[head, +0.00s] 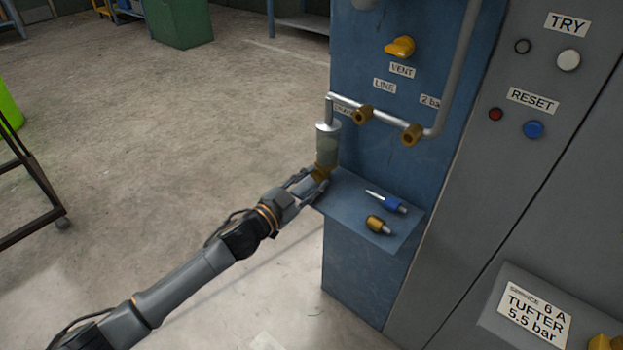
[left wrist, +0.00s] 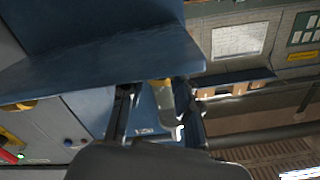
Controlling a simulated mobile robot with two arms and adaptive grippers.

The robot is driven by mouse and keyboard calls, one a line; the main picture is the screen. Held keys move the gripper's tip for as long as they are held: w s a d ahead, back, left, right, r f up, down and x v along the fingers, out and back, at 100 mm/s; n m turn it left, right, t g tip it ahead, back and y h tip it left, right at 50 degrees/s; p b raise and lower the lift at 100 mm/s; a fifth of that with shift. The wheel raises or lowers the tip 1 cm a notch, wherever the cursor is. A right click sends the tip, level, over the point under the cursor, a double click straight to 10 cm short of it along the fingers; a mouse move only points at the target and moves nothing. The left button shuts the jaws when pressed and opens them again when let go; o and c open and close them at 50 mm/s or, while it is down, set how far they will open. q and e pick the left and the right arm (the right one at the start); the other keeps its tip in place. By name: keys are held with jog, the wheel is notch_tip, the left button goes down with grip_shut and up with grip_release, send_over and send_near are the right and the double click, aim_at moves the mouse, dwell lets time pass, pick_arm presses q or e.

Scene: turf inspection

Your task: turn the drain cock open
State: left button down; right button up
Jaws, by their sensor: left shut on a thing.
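A cylindrical filter bowl (head: 327,148) with a grey cap and a cloudy greenish body hangs from a pipe on the blue panel in the head view. The brass drain cock (head: 320,173) is at its lower end, partly hidden by my fingers. My left gripper (head: 316,178) reaches it from the lower left and is shut on it. In the left wrist view, my left gripper (left wrist: 155,92) has a finger on each side of a small brass-yellow part of the drain cock (left wrist: 163,84). How far the cock is turned cannot be told. My right gripper is not in view.
A blue shelf (head: 348,205) just right of the gripper holds a blue-handled tool (head: 393,204) and a brass fitting (head: 378,224). Above are brass valves (head: 411,134) on the pipe and a yellow VENT knob (head: 400,47).

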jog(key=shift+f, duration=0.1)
pick_arm(q)
jog(key=c, duration=1)
grip_release()
